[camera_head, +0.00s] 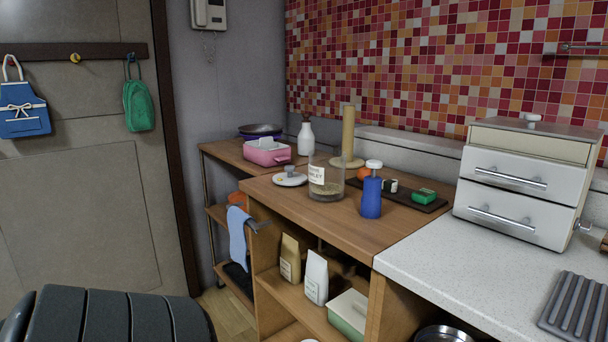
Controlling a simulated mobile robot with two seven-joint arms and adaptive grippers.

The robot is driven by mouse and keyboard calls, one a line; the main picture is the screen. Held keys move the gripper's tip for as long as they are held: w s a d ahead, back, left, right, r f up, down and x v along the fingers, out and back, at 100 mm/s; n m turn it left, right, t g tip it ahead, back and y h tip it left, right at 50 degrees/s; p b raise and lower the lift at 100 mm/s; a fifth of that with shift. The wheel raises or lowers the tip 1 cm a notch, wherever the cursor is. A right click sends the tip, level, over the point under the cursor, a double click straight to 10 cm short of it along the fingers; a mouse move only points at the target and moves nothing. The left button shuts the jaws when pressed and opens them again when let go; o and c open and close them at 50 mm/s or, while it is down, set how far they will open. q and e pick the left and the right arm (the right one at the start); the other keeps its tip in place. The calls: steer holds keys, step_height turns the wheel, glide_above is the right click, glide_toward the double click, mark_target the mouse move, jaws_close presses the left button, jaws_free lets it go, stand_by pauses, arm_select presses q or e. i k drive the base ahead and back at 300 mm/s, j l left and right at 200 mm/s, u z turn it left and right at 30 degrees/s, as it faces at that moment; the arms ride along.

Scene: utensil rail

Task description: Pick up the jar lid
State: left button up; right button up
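An open clear glass jar (326,183) with a white label and grain at the bottom stands on the wooden counter. Left of it lies a round white disc (290,181) with a small grey knob-like piece and a yellow spot on it. The disc may be the jar lid or a small dish; I cannot tell at this size. No lid sits on the jar. Neither of my grippers shows in the head view.
A blue bottle (371,197) stands right of the jar, before a dark tray (424,207). A paper-towel post (348,135), white bottle (306,139) and pink container (267,153) stand behind. White drawers (516,185) are right. A dark ribbed shape (105,318) fills the lower left.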

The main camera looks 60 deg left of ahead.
mark_target(290, 177)
steer(key=j+z, duration=0.15)
steer(key=j, duration=0.4)
steer(key=k+j+z, duration=0.1)
steer(key=j, duration=0.5)
steer(key=k+j, duration=0.1)
steer(key=j, duration=0.3)
steer(key=k+j, duration=0.1)
steer(key=j, duration=0.25)
steer(key=k+j, duration=0.1)
steer(key=j, duration=0.3)
steer(key=z, duration=0.05)
